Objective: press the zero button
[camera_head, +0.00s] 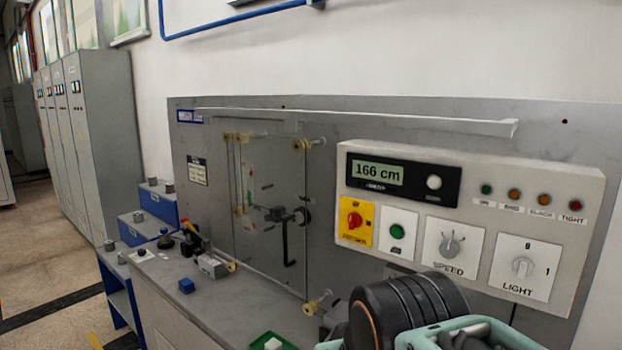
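A round white button (434,182) sits on a black panel to the right of a display (377,172) that reads "166 cm". The small label under the button is too small to read, so I cannot confirm that it is the zero button. The panel is on the upper part of a light grey control box (480,170). My gripper (455,334) shows only in part at the bottom edge, below the control box and well apart from the white button. Its fingertips are out of view, so I cannot tell whether it is open or shut.
The box also carries a red knob on a yellow plate (354,219), a green button (397,232), a SPEED knob (450,247), a LIGHT knob (522,266) and several lamps (515,195). A bench (215,300) with small items and a green tray (260,337) lies left.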

